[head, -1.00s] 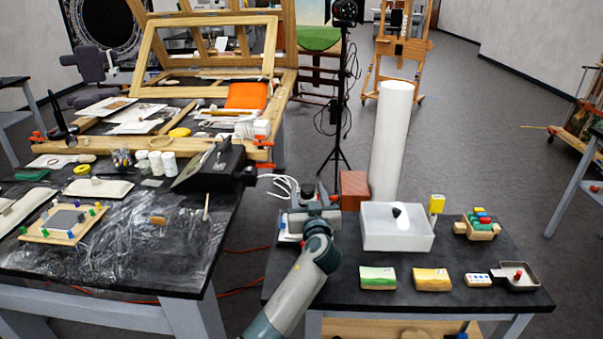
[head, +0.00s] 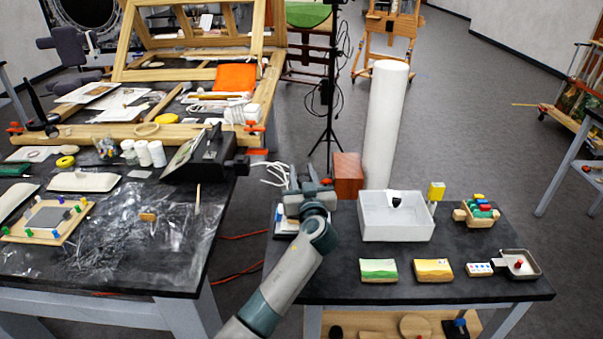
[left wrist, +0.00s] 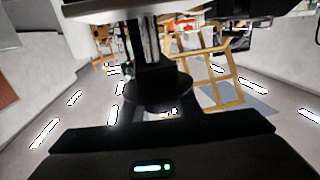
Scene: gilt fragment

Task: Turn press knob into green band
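My left gripper (head: 308,190) hangs over the back left of the right-hand table, left of a red-brown block. Its fingertips are too small to judge. A black boxy device (head: 208,160) with a tilted grey plate stands on the left table; a dark part (head: 236,167) juts from its right side toward my gripper, with a gap between. I cannot tell whether this is the press knob. No green band is readable. The left wrist view shows a dark stem and round disc (left wrist: 157,90), and a small green light (left wrist: 153,168) on a black body. My right gripper is not in view.
The red-brown block (head: 347,176), a tall white cylinder (head: 387,125) and a white open box (head: 396,218) stand right of my left gripper. A small white-and-blue item (head: 287,220) lies below it.

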